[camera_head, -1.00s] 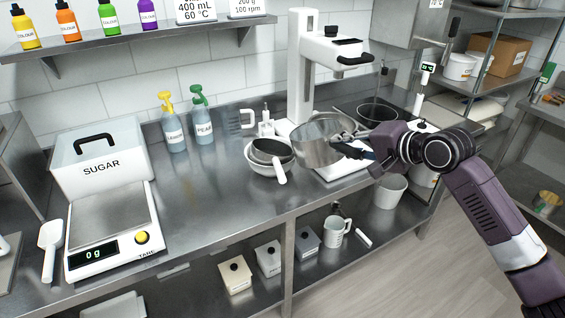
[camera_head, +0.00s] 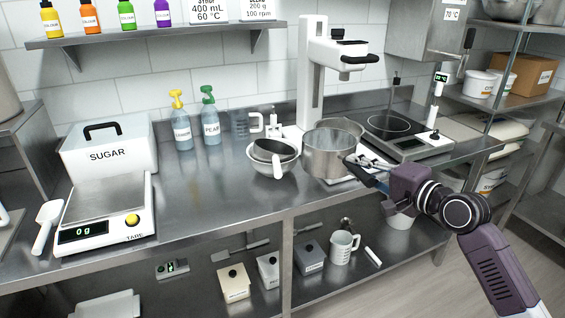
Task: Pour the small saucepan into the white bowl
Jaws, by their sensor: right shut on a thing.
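The small steel saucepan (camera_head: 333,158) is upright, its open top showing, just right of the white bowl. My right gripper (camera_head: 368,168) is shut at its right side, where the handle is mostly hidden by the fingers. The saucepan overlaps the white stand base in the picture; I cannot tell whether it touches it. The white bowl (camera_head: 262,168) sits on the steel counter with a dark round utensil (camera_head: 272,150) with a white handle lying in it. My left gripper is not in view.
The white stand (camera_head: 311,80) rises behind the saucepan. A hob (camera_head: 390,128) is to the right. A scale (camera_head: 105,212) and sugar bin (camera_head: 110,155) are left. The counter left of the bowl is clear.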

